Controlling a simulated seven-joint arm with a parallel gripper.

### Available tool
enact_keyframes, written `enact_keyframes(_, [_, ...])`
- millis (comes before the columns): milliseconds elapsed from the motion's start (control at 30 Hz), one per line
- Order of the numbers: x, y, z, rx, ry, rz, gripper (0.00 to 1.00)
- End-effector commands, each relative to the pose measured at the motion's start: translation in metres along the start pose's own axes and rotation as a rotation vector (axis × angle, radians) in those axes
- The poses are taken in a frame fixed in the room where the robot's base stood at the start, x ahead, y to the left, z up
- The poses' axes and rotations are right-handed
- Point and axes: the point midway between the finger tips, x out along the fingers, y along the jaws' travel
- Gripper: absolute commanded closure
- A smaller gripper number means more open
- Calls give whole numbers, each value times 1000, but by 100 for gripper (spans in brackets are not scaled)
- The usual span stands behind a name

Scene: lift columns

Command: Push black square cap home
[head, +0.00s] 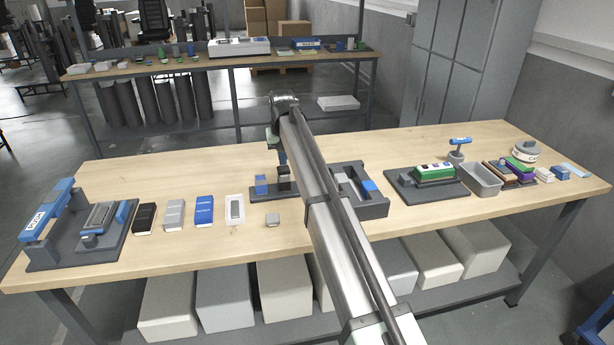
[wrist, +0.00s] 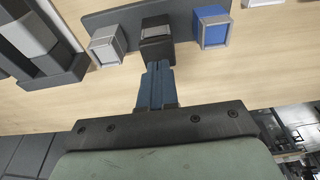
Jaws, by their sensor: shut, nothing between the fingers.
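The black square cap (wrist: 157,31) is at the middle post of a dark grey base (wrist: 122,17) in the wrist view. A grey square column (wrist: 107,45) stands to its left and a blue one (wrist: 212,28) to its right. My gripper (wrist: 156,70) is shut and empty, with its blue fingertips right at the black piece; I cannot tell whether they touch. In the head view my gripper (head: 282,158) points down over the black piece (head: 284,184), beside the blue column (head: 261,185). My arm hides the grey column there. How deep the cap sits is unclear.
A dark grey tray (head: 375,207) with blocks lies just right of my arm. A small grey block (head: 272,220) lies in front of the base. Several flat boxes and a blue-handled press (head: 45,215) stand to the left.

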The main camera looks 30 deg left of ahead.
Motion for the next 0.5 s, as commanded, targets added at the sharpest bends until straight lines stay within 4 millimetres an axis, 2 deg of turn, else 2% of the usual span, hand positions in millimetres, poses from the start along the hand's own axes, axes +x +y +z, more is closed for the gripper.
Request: enact_keyframes(500, [9, 0, 2, 0, -1, 0, 100])
